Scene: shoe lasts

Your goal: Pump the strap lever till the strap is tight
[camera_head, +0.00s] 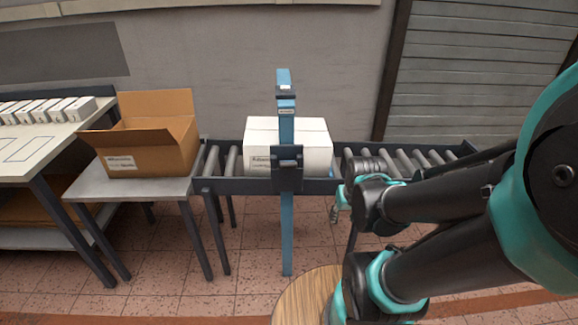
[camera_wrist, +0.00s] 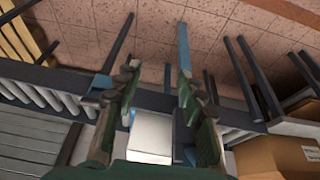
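A white box (camera_head: 316,140) sits on the roller conveyor, behind a blue upright post (camera_head: 287,225). A dark block (camera_head: 287,168) is mounted on the post in front of the box. I cannot clearly make out the strap or its lever. My gripper (camera_head: 340,203) is right of the post in the head view, low at the conveyor's front edge. In the wrist view my gripper (camera_wrist: 158,80) has its two fingers well apart with nothing between them. The white box (camera_wrist: 150,135) shows beyond the gap, and the right finger partly covers the post (camera_wrist: 184,45).
The roller conveyor (camera_head: 415,160) runs left to right. An open cardboard box (camera_head: 150,150) stands on a grey table (camera_head: 135,188) at its left end. Small white boxes (camera_head: 70,108) line a bench at far left. A round wooden top (camera_head: 300,295) is at the front.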

